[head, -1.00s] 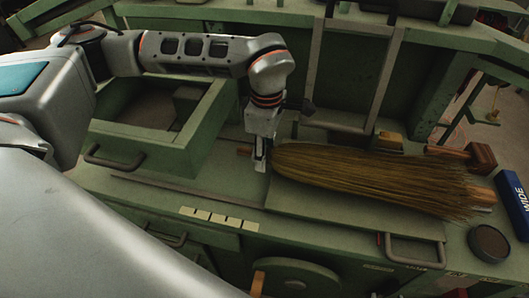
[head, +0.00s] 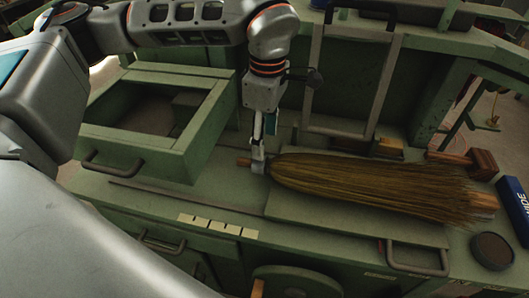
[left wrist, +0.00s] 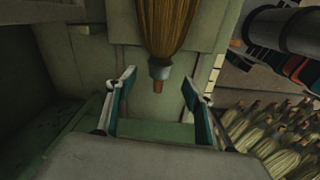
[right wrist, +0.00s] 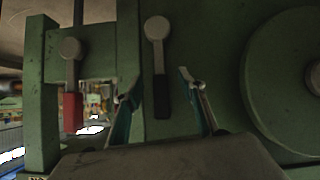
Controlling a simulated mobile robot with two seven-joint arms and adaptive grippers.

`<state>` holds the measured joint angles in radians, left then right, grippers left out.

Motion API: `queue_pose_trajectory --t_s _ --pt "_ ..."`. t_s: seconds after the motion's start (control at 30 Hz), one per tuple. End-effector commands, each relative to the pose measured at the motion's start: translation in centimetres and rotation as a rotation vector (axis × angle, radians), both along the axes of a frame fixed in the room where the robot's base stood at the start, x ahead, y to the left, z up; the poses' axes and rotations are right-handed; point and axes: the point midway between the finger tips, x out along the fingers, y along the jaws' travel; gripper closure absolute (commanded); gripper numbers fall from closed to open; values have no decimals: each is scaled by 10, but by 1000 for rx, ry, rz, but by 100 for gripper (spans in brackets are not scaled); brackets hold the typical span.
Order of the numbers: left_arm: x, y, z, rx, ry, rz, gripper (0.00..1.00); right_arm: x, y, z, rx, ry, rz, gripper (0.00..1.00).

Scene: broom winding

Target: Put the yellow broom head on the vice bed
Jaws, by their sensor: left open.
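The yellow broom head (head: 370,182) lies on its side on a flat green plate (head: 290,207) of the bench, bristles toward the right. Its grey-collared neck with a short wooden stub (head: 244,162) points left. My left gripper (head: 260,150) is by the neck, pointing down. In the left wrist view its fingers (left wrist: 159,78) are open and empty, and the broom head (left wrist: 168,25) shows beyond them, its stub tip apart from both. My right gripper (right wrist: 156,80) is open and empty before a green machine side, out of the head view. Which surface is the vice bed, I cannot tell.
An open green drawer-like box (head: 150,120) stands left of the broom head. A metal frame (head: 350,75) rises behind it. Wooden blocks (head: 483,162), a dark round tin (head: 491,250) and a blue box (head: 514,208) lie at right. A black-handled lever (right wrist: 159,60) faces my right gripper.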

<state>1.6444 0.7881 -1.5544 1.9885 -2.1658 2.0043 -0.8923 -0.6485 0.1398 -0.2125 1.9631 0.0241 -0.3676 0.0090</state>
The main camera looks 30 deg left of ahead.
Motion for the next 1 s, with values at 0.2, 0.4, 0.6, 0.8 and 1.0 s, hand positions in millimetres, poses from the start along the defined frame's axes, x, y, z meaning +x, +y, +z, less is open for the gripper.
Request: queue_pose_trajectory --t_s 0.2,0.4,0.6,0.8,1.0 --pt "1 -1 31 0 -2 -1 48 0 0 -2 0 0 0 60" --pt "0 -1 40 0 0 0 48 0 0 -3 0 0 0 60" --pt "0 -1 40 0 0 0 48 0 0 -3 0 1 0 60" --pt "0 -1 40 0 0 0 48 0 0 -3 -1 2 0 60" --pt "0 -1 40 0 0 0 48 1 0 -3 1 0 -1 60"
